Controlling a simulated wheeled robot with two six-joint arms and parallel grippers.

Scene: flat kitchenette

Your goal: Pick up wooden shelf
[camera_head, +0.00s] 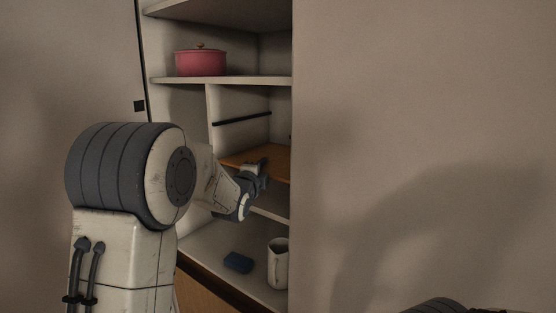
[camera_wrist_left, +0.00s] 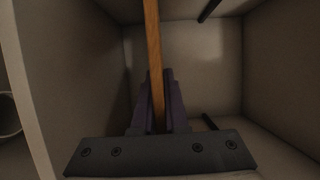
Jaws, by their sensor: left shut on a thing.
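The wooden shelf (camera_head: 270,157) is an orange-brown board inside the open cupboard, lying about level in its middle compartment. In the left wrist view the board (camera_wrist_left: 152,40) shows edge-on as a narrow strip running between my fingers. My left gripper (camera_head: 258,172) reaches into the cupboard and is shut on the near edge of the board. In the left wrist view its dark fingers (camera_wrist_left: 158,105) press on both faces of the board. The far part of the board is partly hidden by the cupboard's right side. My right gripper is not in view.
A pink pot (camera_head: 201,62) stands on the shelf above. A blue sponge-like block (camera_head: 238,262) and a white mug (camera_head: 278,264) stand on the level below. A dark rail (camera_head: 242,118) runs along the compartment wall above the board. A plain wall panel (camera_head: 420,90) fills the right.

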